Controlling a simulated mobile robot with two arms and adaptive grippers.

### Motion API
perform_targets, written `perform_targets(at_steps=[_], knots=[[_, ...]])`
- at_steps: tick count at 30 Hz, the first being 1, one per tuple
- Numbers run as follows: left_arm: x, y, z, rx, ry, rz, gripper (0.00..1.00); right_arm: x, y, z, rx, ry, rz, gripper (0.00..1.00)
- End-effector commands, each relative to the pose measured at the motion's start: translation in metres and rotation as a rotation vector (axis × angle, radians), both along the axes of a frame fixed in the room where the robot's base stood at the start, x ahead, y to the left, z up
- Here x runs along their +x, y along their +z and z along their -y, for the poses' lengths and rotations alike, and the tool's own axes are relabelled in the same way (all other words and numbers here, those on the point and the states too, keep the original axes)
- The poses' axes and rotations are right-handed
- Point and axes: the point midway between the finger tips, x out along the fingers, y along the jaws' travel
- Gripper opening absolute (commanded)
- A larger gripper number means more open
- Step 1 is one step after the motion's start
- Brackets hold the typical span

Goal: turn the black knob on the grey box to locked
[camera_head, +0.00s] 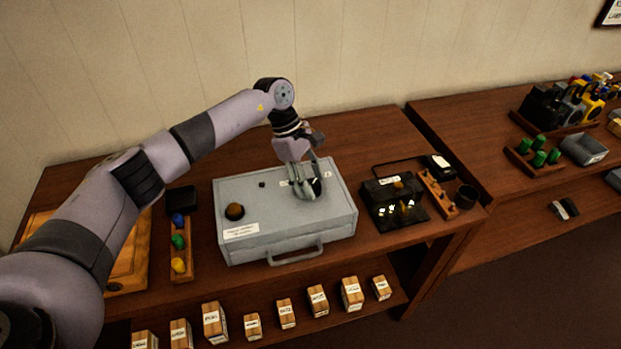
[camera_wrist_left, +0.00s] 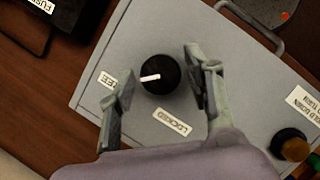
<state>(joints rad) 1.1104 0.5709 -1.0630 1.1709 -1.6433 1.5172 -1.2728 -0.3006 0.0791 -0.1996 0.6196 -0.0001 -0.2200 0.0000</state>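The grey box (camera_head: 270,195) lies on the wooden table and has a carrying handle on its front side. Its black knob (camera_wrist_left: 160,74) has a white pointer mark aimed left in the left wrist view, toward the label that seems to read FREE (camera_wrist_left: 106,80). The LOCKED label (camera_wrist_left: 172,122) is below the knob there. My left gripper (camera_wrist_left: 160,88) is open above the box top, with one finger on each side of the knob and visible gaps. In the head view the gripper (camera_head: 305,188) partly hides the knob (camera_head: 316,187). My right gripper is not in view.
An amber-black button (camera_head: 234,211) is on the box's left part. A black device (camera_head: 395,203) stands close to the right, and a tray of coloured knobs (camera_head: 179,245) to the left. Labelled wooden blocks (camera_head: 318,300) stand on the lower shelf.

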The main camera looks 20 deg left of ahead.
Motion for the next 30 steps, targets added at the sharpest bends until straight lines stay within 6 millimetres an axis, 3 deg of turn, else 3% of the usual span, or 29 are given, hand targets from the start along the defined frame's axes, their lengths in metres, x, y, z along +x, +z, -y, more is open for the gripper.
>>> perform_targets(at_steps=[17, 30], knots=[[0.0002, 0.0006, 0.0, 0.0, 0.0, 0.001, 0.07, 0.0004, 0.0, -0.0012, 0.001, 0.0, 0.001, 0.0], [-0.0007, -0.0012, -0.0007, 0.0, 0.111, 0.002, 0.07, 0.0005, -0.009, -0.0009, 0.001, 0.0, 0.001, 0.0]])
